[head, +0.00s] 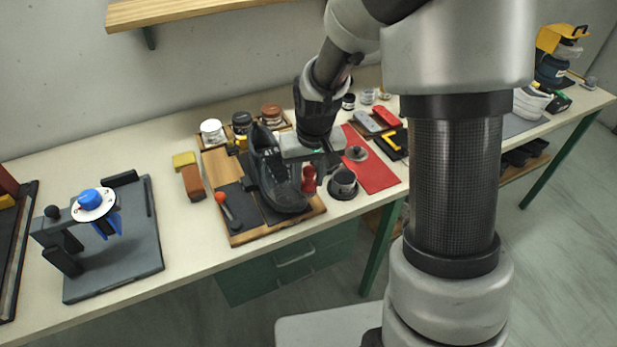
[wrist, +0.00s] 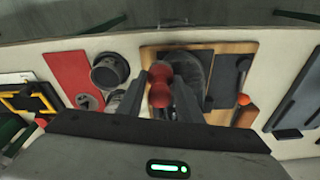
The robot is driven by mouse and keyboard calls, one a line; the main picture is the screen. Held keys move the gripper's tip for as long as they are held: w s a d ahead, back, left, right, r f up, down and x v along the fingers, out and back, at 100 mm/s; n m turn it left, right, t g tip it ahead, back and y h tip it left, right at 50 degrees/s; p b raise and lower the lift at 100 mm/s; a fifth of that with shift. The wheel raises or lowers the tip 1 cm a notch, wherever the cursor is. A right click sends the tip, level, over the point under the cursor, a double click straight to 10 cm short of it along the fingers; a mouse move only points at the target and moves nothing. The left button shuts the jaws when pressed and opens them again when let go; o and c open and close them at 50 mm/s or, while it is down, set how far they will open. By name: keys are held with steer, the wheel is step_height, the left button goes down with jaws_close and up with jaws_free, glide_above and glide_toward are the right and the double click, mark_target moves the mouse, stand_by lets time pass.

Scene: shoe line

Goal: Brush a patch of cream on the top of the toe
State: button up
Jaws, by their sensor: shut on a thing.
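A dark shoe (head: 275,178) lies on a wooden board (head: 236,240), its toe toward the front edge of the table. My gripper (head: 312,168) is shut on a red-handled brush (head: 309,181), just right of the shoe's front part. In the wrist view the red rounded handle (wrist: 160,85) sits between the two fingers, with the grey shoe toe (wrist: 192,62) behind it. The brush's bristles are hidden, and I cannot tell whether they touch the shoe. No cream patch can be made out on the toe. A dark round pot (head: 343,184) stands right of the brush.
Several jars (head: 212,131) stand behind the shoe. An orange-tipped tool (head: 224,203) lies left of it on the board. A red mat (head: 378,172) lies to the right. A grey stand with a blue knob (head: 90,198) is at far left.

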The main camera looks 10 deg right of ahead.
steer(key=shift+s+a, duration=0.3)
steer(key=shift+a, duration=0.55)
steer(key=shift+s+a, duration=0.25)
steer(key=shift+a, duration=0.65)
steer(key=shift+s+a, duration=0.3)
steer(key=shift+a, duration=0.55)
steer(key=a, duration=0.1)
steer(key=s+a, duration=0.1)
steer(key=a, duration=0.1)
steer(key=shift+r+b, duration=0.15)
steer(key=shift+b, duration=0.2)
steer(key=shift+r, duration=0.1)
steer(key=shift+s+d+r+p, duration=0.1)
steer(key=shift+s+r+p, duration=0.25)
steer(key=shift+r+p, duration=0.4)
steer(key=shift+s+d+r+p, duration=0.15)
steer(key=shift+s+r+p, duration=0.3)
steer(key=shift+r, duration=0.55)
steer(key=shift+s+d+r+p, duration=0.1)
steer(key=shift+s+r+p, duration=0.2)
steer(key=shift+r+p, duration=0.5)
steer(key=shift+r, duration=0.15)
steer(key=r, duration=0.1)
steer(key=s+r+p, duration=0.1)
steer(key=shift+d+r+p, duration=0.15)
steer(key=shift+r+p, duration=0.15)
steer(key=shift+r, duration=0.05)
